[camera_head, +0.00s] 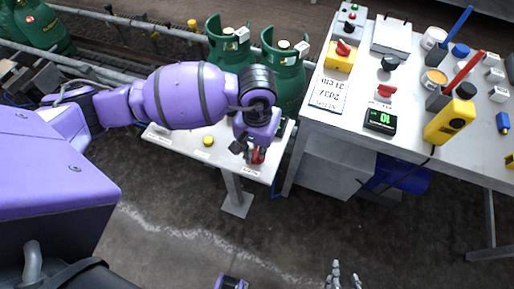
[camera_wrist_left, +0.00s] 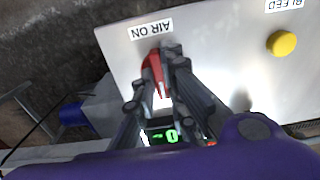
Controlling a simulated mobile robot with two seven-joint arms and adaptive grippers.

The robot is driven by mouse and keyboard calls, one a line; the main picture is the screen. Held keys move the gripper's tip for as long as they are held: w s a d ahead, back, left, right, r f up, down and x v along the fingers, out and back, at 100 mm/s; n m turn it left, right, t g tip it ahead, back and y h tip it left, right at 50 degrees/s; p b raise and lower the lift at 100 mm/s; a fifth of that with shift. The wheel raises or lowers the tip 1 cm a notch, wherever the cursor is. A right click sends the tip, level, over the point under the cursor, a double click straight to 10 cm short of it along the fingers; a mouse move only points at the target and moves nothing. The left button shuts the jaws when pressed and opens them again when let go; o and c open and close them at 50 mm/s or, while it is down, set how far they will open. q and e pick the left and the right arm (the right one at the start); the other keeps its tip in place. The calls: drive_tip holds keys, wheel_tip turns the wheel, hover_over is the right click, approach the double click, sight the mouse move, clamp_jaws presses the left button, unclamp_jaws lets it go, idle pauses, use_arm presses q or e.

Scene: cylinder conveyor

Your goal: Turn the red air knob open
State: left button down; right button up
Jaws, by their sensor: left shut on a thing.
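The red air knob (camera_wrist_left: 153,68) sits on a light panel beside the "AIR ON" label (camera_wrist_left: 151,29) in the left wrist view. My left gripper (camera_wrist_left: 164,78) has its dark fingers at either side of the knob and is shut on it. In the head view, the left gripper (camera_head: 253,151) reaches down to the small panel's right end, where the red knob (camera_head: 259,156) shows partly under the fingers. My right gripper (camera_head: 340,276) is at the bottom edge, away from the panel, and its finger opening is unclear.
A yellow button (camera_head: 208,140) is left of the knob on the same panel (camera_head: 185,150). Two green gas cylinders (camera_head: 226,45) stand behind. A larger table (camera_head: 410,100) at right holds a green-digit display (camera_head: 380,120), a red switch and several tools. The floor in front is clear.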

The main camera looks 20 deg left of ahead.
use_arm(q)
drive_tip(key=shift+n, duration=0.3)
drive_tip(key=n, duration=0.2)
drive_tip(key=shift+n, duration=0.3)
drive_tip(key=n, duration=0.2)
drive_tip(key=shift+n, duration=0.4)
drive_tip(key=n, duration=1)
drive_tip(key=shift+n+p, duration=0.4)
drive_tip(key=shift+n, duration=0.5)
use_arm(e)
drive_tip(key=shift+s+d+r, duration=0.1)
drive_tip(key=shift+s+r, duration=0.1)
drive_tip(key=shift+r, duration=0.3)
use_arm(q)
drive_tip(key=shift+s, duration=0.1)
use_arm(e)
drive_tip(key=shift+w+r, duration=0.2)
drive_tip(key=shift+w, duration=0.1)
